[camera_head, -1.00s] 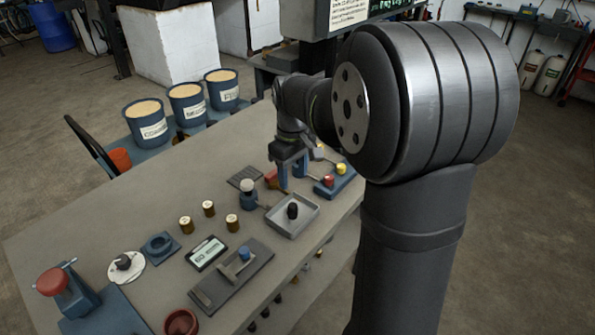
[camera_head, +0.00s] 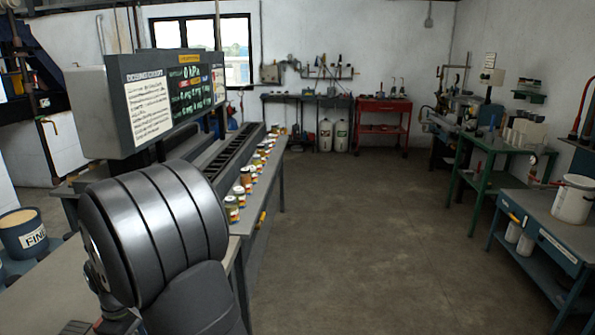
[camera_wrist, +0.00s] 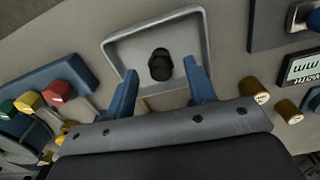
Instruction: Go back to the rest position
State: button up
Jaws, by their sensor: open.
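My gripper (camera_wrist: 163,92) shows in the wrist view with its two blue fingers spread apart and nothing between them. Beyond the fingertips is a grey square tray (camera_wrist: 113,50) on the bench, with a small black knob-like piece (camera_wrist: 160,64) standing in it. I cannot tell the exact height of the fingers above the tray. In the head view my arm fills the lower left, and the gripper itself is out of view.
In the wrist view, a blue block with green, yellow and red knobs (camera_wrist: 57,92) is at left, and brass cylinders (camera_wrist: 254,91) are at right. The head view shows a row of jars (camera_head: 246,179), a display panel (camera_head: 150,103) and clear floor (camera_head: 370,220).

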jog(key=shift+r, duration=0.6)
jog(key=shift+f, duration=0.1)
